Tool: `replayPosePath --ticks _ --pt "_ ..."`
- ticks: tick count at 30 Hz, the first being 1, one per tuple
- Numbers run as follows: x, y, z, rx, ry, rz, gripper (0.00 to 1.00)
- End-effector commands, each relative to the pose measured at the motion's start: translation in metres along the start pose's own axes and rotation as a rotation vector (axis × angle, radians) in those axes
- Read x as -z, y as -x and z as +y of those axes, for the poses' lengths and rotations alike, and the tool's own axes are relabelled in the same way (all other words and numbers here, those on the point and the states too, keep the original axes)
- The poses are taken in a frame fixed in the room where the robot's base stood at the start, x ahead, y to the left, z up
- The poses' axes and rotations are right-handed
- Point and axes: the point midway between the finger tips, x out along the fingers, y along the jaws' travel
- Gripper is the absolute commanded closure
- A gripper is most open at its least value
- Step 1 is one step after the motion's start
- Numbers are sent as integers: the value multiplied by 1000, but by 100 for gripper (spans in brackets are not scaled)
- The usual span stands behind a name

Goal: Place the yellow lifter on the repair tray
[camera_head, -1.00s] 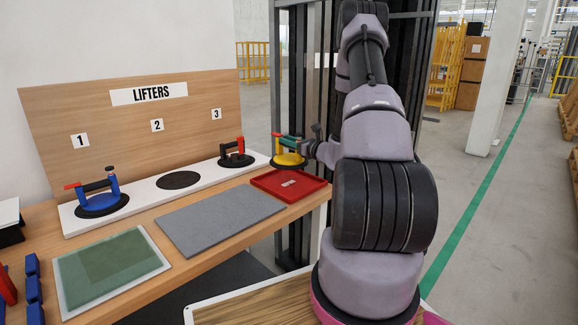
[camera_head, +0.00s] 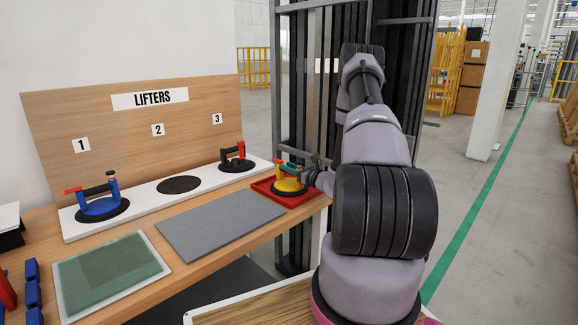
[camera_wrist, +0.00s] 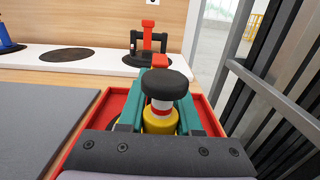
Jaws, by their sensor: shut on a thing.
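The yellow lifter (camera_head: 286,184), with its black suction pad and red-tipped handle, is over the red tray (camera_head: 298,202) at the right end of the bench. Its pad appears low, within the tray's rim; I cannot tell whether it touches the tray floor. In the wrist view, the lifter's black knob (camera_wrist: 160,84) and yellow body (camera_wrist: 160,120) show between teal fingers. My gripper (camera_head: 292,168) is shut on the lifter; the exact contact is partly hidden. The tray's red rim (camera_wrist: 210,118) also shows around the fingers.
Spot 2 (camera_head: 179,184) is empty. A grey mat (camera_head: 220,222) and green glass pane (camera_head: 110,270) lie in front. Dark posts (camera_wrist: 283,95) stand close right.

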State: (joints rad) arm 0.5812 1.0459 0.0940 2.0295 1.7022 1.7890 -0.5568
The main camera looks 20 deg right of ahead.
Motion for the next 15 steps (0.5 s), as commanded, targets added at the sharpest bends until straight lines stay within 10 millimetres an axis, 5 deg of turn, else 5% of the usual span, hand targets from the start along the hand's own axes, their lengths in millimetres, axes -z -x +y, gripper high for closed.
replayPosePath --ticks 4,5,7,15 --pt "1 -1 0 1 0 -3 100" --pt "3 0 0 0 0 0 63" --pt "2 0 0 0 0 0 37" --pt "2 0 0 0 0 0 37"
